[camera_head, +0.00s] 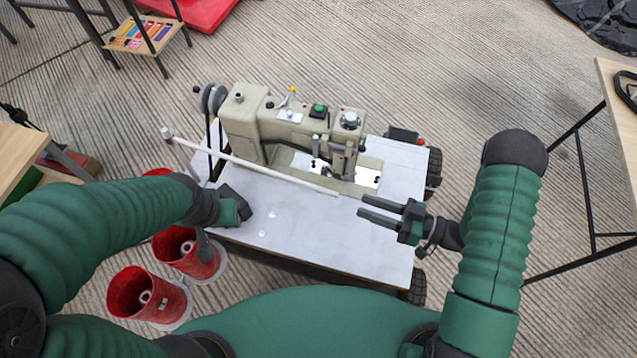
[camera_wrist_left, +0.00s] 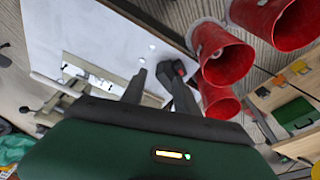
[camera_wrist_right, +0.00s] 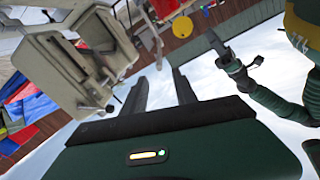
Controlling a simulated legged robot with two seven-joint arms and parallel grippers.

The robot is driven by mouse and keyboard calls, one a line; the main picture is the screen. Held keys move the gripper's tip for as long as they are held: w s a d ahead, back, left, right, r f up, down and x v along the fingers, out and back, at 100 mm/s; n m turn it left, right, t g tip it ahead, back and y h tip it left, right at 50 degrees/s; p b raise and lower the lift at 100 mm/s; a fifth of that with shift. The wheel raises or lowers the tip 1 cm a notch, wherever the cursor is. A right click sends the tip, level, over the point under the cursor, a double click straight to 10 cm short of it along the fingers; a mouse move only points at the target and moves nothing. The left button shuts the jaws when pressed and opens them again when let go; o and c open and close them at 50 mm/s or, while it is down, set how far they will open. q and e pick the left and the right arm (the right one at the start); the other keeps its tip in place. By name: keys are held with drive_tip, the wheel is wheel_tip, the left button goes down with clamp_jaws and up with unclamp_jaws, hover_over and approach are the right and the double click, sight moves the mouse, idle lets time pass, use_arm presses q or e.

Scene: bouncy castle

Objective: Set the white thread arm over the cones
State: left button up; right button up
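The white thread arm (camera_head: 260,168) is a long thin rod lying slantwise across the front of the sewing machine, its left end raised near a grey post. Red cones (camera_head: 140,295) stand left of the table, open at the top with pale cores inside; they also show in the left wrist view (camera_wrist_left: 225,55). My left gripper (camera_head: 240,212) is over the table's left edge, below the rod; its fingers are apart in the left wrist view (camera_wrist_left: 155,75). My right gripper (camera_head: 362,207) is open and empty, its fingertips just right of the rod's right end, apart from it.
The beige sewing machine (camera_head: 295,125) stands on a white wheeled table (camera_head: 320,235), whose front is mostly clear. A wooden table (camera_head: 615,110) is at the right. A wooden top (camera_head: 15,155) is at the far left.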

sight(314, 186)
drive_tip(key=b+x, duration=0.1)
drive_tip(key=x, duration=1.4)
drive_tip(key=shift+w+b, duration=0.15)
drive_tip(key=shift+b, duration=0.25)
drive_tip(key=shift+d, duration=0.1)
drive_tip(key=shift+c, duration=0.2)
clamp_jaws()
